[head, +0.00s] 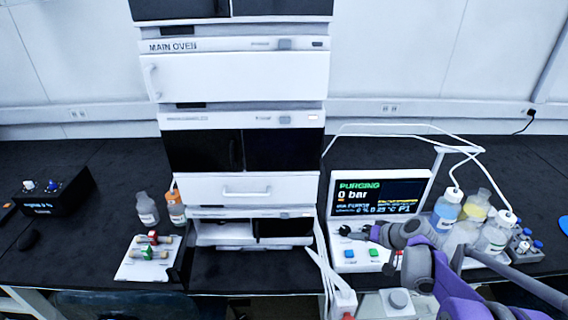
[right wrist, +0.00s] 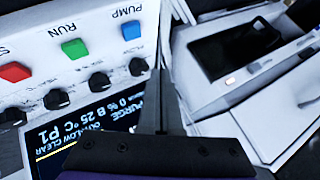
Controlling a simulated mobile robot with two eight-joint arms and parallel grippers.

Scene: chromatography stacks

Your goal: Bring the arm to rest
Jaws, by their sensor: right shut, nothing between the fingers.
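My right arm (head: 440,275) reaches in from the lower right in the head view. Its gripper (head: 364,234) is over the front of the white pump control panel (head: 342,206), close to the knobs. In the right wrist view my right gripper (right wrist: 162,78) is shut, with nothing between its fingers. Beyond it are the panel's blue PUMP button (right wrist: 132,30), green RUN button (right wrist: 75,48) and a red button (right wrist: 14,72). Whether the fingertips touch the panel I cannot tell. The panel's screen (head: 378,194) reads PURGING, 0 bar. My left gripper is out of view.
The tall instrument stack (head: 240,78) stands left of the panel. Bottles, including a blue one (head: 446,210), stand right of it behind my arm. White tubing (head: 400,127) arches above.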

